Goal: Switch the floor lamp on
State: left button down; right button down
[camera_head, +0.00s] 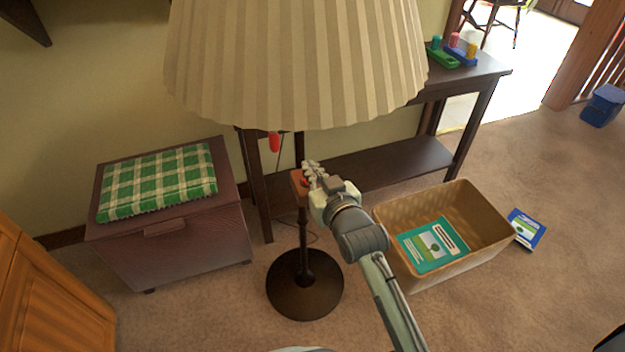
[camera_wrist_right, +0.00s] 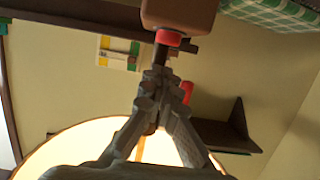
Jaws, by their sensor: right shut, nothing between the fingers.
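The floor lamp has a cream pleated shade (camera_head: 297,65), a dark pole and a round dark base (camera_head: 305,285). A brown block (camera_head: 299,188) sits on the pole with a red part on it; the block (camera_wrist_right: 178,14) and red part (camera_wrist_right: 172,38) also show in the wrist view. A red pull handle (camera_head: 274,142) hangs under the shade. My right gripper (camera_head: 311,170) is shut and empty beside the block, its fingertips (camera_wrist_right: 158,76) close to the red part; contact is unclear. The shade's inside (camera_wrist_right: 85,148) looks bright in the wrist view. My left gripper is out of view.
A dark chest (camera_head: 180,248) with a green checked cloth stands left. A dark console table (camera_head: 400,165) stands behind the lamp. A tan bin (camera_head: 485,250) holding a green book is at right, with a blue book (camera_head: 526,229) beside it. Carpet is clear in front.

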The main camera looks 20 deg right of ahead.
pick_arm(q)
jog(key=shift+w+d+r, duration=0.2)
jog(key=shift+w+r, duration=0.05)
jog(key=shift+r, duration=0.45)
pick_arm(e)
jog(key=v, duration=1)
jog(key=shift+r, duration=0.45)
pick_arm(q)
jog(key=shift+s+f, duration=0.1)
pick_arm(e)
jog(key=shift+s, duration=0.1)
